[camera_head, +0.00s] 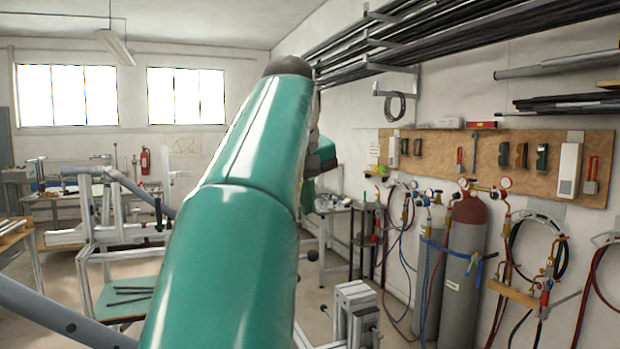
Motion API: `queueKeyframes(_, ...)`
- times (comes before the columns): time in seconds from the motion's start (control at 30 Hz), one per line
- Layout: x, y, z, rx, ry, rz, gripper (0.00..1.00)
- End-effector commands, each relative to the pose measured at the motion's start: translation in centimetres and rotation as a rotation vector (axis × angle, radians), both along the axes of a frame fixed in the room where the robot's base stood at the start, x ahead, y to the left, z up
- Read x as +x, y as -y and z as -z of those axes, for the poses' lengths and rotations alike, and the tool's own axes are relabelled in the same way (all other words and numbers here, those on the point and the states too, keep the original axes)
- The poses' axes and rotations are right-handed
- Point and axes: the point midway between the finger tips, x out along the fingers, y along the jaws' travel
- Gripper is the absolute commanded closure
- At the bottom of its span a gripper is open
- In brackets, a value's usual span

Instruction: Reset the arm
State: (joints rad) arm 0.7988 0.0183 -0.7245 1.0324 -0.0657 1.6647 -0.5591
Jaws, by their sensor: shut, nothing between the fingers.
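My green arm rises from the bottom centre of the head view and fills the middle of it, ending in a dark rounded joint near the top. Part of a further green and dark link of mine shows just right of it. My gripper is not visible; the arm hides whatever lies behind it. A metal frame jig (112,234) stands at the left, apart from the arm, with a green plate (117,303) low in it. Several dark rods (130,290) lie on that plate.
Gas cylinders (462,265) with hoses stand along the right wall, below a wooden tool board (500,160). Long pipes (450,35) rest on wall brackets above. A grey metal fixture (355,312) stands low, right of my arm. A workbench (65,203) is at the back left.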

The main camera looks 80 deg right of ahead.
Motion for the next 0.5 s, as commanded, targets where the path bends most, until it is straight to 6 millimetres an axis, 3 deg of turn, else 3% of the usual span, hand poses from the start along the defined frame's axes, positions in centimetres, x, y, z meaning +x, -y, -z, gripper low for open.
queueKeyframes(0.2, -0.4, -1.0, -3.0, -0.001, -0.002, 0.004, 1.0)
queueKeyframes(0.5, -0.5, -1.4, -4.2, 0.0, 0.0, -0.001, 1.0)
